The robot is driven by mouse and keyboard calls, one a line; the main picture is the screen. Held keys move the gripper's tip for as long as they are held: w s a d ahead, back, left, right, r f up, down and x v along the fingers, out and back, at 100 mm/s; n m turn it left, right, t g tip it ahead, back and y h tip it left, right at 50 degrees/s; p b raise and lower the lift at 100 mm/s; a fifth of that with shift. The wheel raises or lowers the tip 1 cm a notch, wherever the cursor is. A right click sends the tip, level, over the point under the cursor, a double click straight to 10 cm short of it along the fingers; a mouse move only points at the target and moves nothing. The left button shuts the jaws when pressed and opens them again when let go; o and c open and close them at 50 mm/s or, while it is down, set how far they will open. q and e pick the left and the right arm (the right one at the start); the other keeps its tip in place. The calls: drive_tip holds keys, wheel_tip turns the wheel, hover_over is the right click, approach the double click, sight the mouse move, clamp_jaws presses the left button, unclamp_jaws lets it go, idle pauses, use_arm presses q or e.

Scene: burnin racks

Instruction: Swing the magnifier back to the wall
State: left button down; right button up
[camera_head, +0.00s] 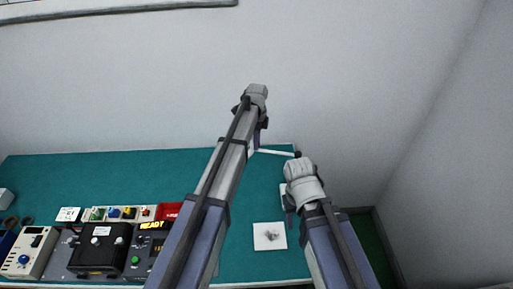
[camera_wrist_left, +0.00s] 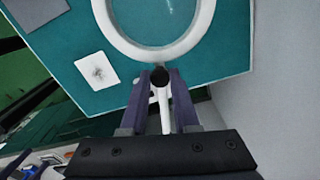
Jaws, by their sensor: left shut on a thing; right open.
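The magnifier shows in the left wrist view as a white ring (camera_wrist_left: 130,50) around a clear lens, above the green mat. A white handle with a black knob (camera_wrist_left: 159,77) extends from it between the fingers of my left gripper (camera_wrist_left: 161,92), which is shut on it. In the head view, my left gripper (camera_head: 259,138) is near the wall over the mat's back right. A thin white bar (camera_head: 276,152) with a dark end shows beside it; the ring is mostly hidden there. My right gripper (camera_head: 288,205) is open, over the mat's right edge, its fingers partly hidden.
The green mat (camera_head: 110,180) covers the bench against the pale wall (camera_head: 130,80). A white card (camera_head: 269,242) lies at the right. A black device (camera_head: 100,255), a READY display (camera_head: 152,226) and several small modules stand at the left. The mat's back left is clear.

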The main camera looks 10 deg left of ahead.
use_arm(q)
drive_tip(key=shift+w+d+m, duration=0.1)
drive_tip(key=shift+w+m, duration=0.5)
drive_tip(key=shift+w, duration=0.35)
drive_tip(key=c, duration=0.7)
unclamp_jaws()
drive_tip(key=shift+o, duration=0.2)
drive_tip(key=shift+r, duration=0.1)
wheel_tip(320, 180, up, 8)
drive_tip(key=p, duration=0.8)
drive_tip(key=shift+f, duration=0.2)
